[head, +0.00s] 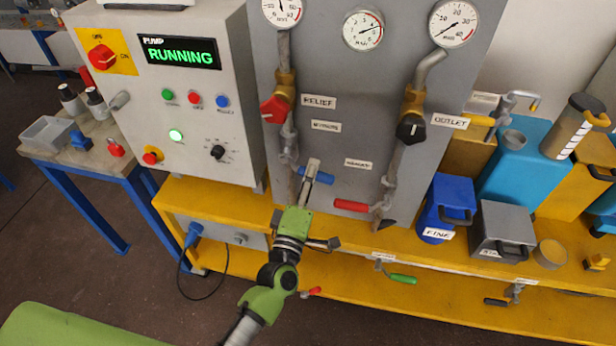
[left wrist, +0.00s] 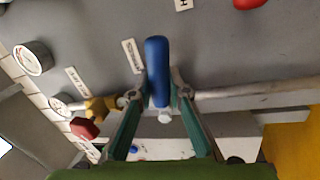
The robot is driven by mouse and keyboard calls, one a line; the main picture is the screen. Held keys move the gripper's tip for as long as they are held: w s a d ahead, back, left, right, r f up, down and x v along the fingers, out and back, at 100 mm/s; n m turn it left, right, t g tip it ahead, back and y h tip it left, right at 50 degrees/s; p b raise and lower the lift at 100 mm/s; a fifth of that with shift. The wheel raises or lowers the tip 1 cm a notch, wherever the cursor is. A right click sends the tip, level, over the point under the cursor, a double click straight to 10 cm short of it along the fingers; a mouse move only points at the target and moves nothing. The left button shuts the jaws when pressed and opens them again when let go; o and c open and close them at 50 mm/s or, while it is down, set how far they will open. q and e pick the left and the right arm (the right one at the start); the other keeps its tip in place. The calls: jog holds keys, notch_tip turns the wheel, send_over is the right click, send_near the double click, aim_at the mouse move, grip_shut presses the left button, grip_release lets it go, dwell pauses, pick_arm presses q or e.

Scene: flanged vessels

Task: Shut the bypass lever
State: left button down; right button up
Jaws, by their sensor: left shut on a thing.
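A blue lever (head: 318,175) lies on the left pipe of the grey panel, below the red relief handle. My left gripper (head: 308,178) reaches up to it from below. In the left wrist view the blue lever (left wrist: 157,62) stands between the two fingers of my left gripper (left wrist: 158,97), which is shut on it. In the head view the fingers partly hide the lever and the pipe behind it. My right gripper is not in view.
A red relief handle (head: 275,109) is above, and a red lever (head: 350,205) is to the right. The pump box (head: 165,90) with a RUNNING display stands left. A yellow bench (head: 420,250) runs below; blue and grey cans (head: 445,205) stand right.

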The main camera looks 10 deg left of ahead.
pick_arm(q)
jog(key=shift+d+r+n+y, duration=0.15)
jog(key=shift+r+n, duration=0.25)
jog(key=shift+n, duration=0.35)
jog(key=shift+a+r+n+y, duration=0.15)
jog(key=shift+r+n, duration=0.25)
jog(key=shift+n, duration=0.35)
jog(key=shift+d, duration=0.1)
jog(key=c, duration=1.9)
grip_release()
jog(key=shift+s+f, duration=0.15)
jog(key=shift+s, duration=0.3)
jog(key=s+f, duration=0.2)
jog(key=s, duration=0.9)
jog(key=shift+a, duration=0.2)
jog(key=shift+w, duration=0.1)
